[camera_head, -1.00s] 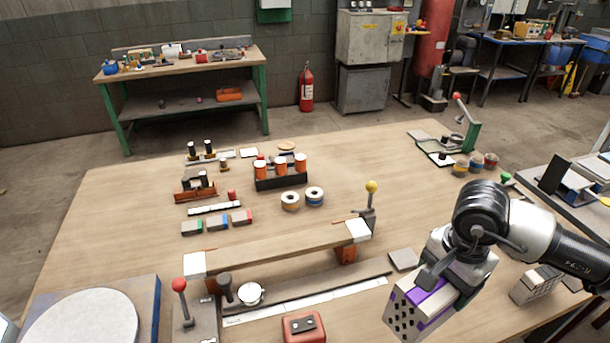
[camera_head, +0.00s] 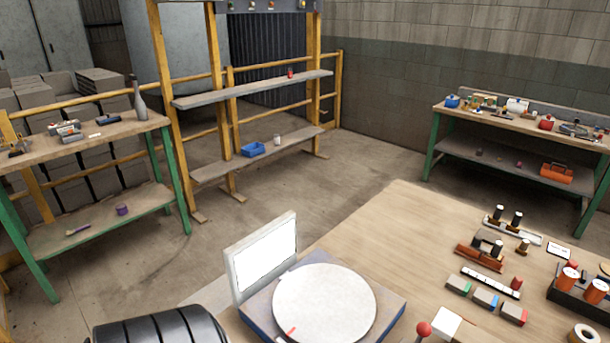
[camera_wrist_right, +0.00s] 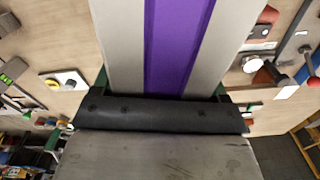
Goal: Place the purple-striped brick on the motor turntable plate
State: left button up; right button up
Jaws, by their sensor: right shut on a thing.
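The motor turntable plate (camera_head: 325,303) is a pale round disc on a blue-edged square base, near the left end of the wooden table in the head view. A small red mark shows near its front left edge. It carries no brick. My right gripper (camera_wrist_right: 158,112) is shut on the purple-striped brick (camera_wrist_right: 178,45) in the right wrist view. The brick is light grey with a purple band along its face; its far end is cut off by the frame. Neither the brick nor the right gripper shows in the head view now. My left gripper is not in view.
A white-faced panel (camera_head: 265,262) stands upright behind the turntable. A red-knobbed lever (camera_head: 423,329) and a white block (camera_head: 446,323) are to its right. Small fixtures and coloured blocks (camera_head: 487,298) cover the table's right part. Bare wood lies between them and the turntable.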

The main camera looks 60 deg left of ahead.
aim_at(324, 300)
jog(key=u, duration=1.3)
jog(key=j, duration=0.6)
jog(key=i+j+u, duration=0.1)
jog(key=j, duration=0.5)
jog(key=i+j, duration=0.1)
jog(key=j, duration=0.5)
jog(key=k+u, duration=0.05)
